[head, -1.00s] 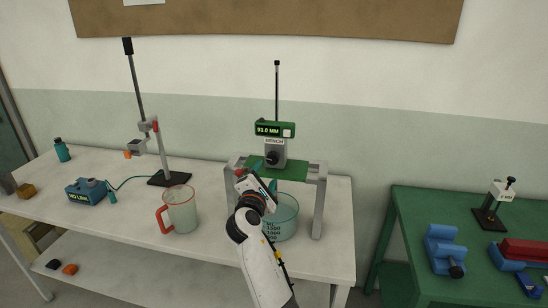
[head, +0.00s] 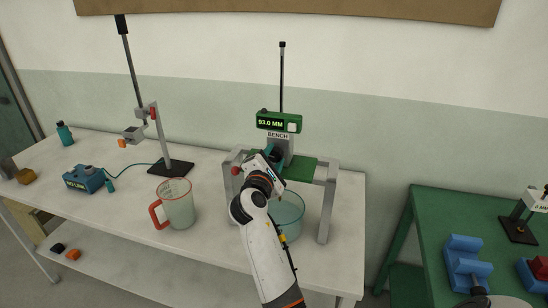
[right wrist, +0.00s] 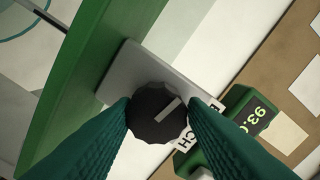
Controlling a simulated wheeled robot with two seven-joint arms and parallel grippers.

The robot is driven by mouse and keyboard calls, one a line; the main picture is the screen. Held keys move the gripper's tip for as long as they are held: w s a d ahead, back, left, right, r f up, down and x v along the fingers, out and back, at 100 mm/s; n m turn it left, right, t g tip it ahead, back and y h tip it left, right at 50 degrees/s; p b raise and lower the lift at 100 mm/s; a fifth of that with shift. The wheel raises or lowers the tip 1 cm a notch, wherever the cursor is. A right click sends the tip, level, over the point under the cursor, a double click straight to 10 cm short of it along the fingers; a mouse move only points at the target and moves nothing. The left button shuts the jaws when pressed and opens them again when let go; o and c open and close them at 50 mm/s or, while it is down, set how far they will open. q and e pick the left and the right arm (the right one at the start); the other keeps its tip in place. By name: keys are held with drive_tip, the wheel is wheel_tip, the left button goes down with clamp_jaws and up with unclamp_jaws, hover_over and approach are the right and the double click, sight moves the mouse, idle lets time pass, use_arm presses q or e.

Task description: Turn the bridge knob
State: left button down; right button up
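The bridge knob (right wrist: 160,112) is black and ridged with a pale pointer line, on a grey block in the right wrist view. The two teal fingers of my right gripper (right wrist: 161,108) stand apart, one on each side of the knob; whether they touch it I cannot tell. In the head view my right gripper (head: 272,155) is in front of the bench bridge and hides the knob. The green display (head: 279,122) above reads 93.0 MM. My left gripper is not in view.
A green table (head: 432,215) is at the right.

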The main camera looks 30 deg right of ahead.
drive_tip(key=shift+d, duration=0.15)
drive_tip(key=c, duration=0.5)
drive_tip(key=m+b, duration=0.3)
drive_tip(key=shift+f, duration=0.2)
drive_tip(key=shift+c, duration=0.2)
drive_tip(key=shift+r+m, duration=0.2)
drive_tip(key=shift+m, duration=0.7)
drive_tip(key=shift+r, duration=0.15)
drive_tip(key=o, duration=0.8)
drive_tip(key=shift+o, duration=1)
drive_tip(key=shift+w+d, duration=0.1)
drive_tip(key=shift+f, duration=0.25)
